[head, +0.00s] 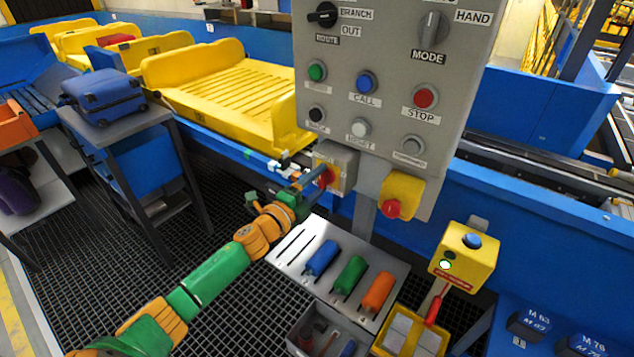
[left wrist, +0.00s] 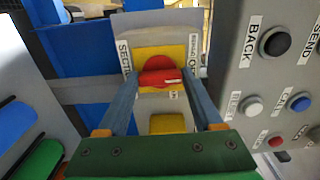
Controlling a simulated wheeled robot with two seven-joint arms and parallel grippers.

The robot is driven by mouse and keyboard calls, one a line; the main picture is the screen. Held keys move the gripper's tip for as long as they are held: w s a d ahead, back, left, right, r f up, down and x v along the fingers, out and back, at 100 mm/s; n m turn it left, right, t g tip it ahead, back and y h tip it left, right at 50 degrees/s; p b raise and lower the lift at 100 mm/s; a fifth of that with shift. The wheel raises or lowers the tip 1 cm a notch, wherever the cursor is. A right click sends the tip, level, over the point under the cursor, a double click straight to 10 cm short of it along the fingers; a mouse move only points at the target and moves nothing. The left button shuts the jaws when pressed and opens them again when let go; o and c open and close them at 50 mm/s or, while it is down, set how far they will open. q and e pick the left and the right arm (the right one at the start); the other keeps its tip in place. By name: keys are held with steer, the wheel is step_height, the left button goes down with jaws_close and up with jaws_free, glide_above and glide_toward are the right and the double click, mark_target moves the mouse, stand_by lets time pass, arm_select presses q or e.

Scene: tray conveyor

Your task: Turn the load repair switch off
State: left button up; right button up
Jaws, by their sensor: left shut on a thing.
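A red rotary knob (head: 327,177) sits on a yellow plate on a small grey switch box (head: 347,157), at the lower left of the grey control panel. In the left wrist view the knob (left wrist: 160,76) shows between my blue fingers, its grip bar lying roughly level. Labels beside it are partly hidden; one begins "SECTI". My left gripper (head: 312,181) reaches the knob from the left and front, and is shut on it; the fingers also show in the left wrist view (left wrist: 160,84). No label reading load repair is legible. My right gripper is out of view.
The control panel (head: 392,75) carries several buttons and two black or grey selectors close above. A yellow box with a red button (head: 391,208) hangs just right. Below stands a tool plate (head: 290,262) with blue, green and orange handles. Yellow trays (head: 222,90) line the conveyor behind.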

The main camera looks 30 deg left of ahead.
arm_select(q)
steer(key=shift+r, duration=0.1)
steer(key=o, duration=1.3)
steer(key=shift+o, duration=0.3)
steer(key=shift+w+d, duration=0.1)
steer(key=shift+w, duration=0.05)
steer(key=s+a+b, duration=0.1)
steer(key=s, duration=0.6)
